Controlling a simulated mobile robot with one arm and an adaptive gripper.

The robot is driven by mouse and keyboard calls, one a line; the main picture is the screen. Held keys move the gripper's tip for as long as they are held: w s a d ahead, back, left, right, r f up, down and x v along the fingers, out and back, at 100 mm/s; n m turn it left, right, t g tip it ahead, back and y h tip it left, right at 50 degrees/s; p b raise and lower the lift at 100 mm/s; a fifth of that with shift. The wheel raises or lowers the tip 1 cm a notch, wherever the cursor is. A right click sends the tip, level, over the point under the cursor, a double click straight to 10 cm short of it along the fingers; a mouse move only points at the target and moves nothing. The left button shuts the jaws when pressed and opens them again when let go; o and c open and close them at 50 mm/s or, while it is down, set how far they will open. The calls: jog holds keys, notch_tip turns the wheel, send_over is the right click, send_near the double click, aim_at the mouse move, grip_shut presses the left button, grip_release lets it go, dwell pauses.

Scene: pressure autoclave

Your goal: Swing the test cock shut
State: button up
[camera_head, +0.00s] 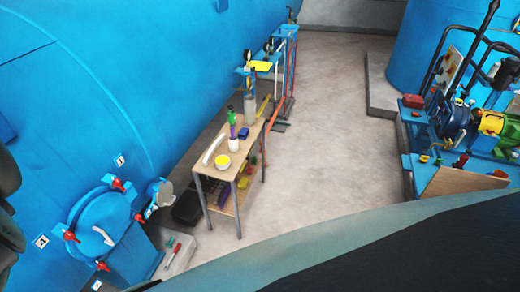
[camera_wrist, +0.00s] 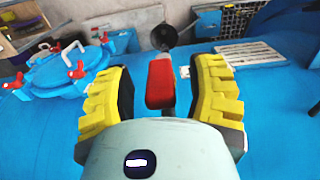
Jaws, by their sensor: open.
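In the wrist view, a red handle (camera_wrist: 160,84), apparently the test cock's lever, stands between the two yellow fingers of my gripper (camera_wrist: 160,92). A dark round part (camera_wrist: 163,37) shows just beyond the handle's far end. I cannot make out the test cock or my gripper in the head view.
A round blue hatch (camera_wrist: 62,73) with red clamp knobs lies left of my gripper; it also shows in the head view (camera_head: 98,222). The large blue vessel (camera_head: 120,75) fills the left. A wooden-topped table (camera_head: 219,168) stands beside it. Open floor (camera_head: 335,150) lies beyond.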

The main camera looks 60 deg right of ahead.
jog(key=shift+o, duration=0.3)
grip_shut()
dwell(0.3)
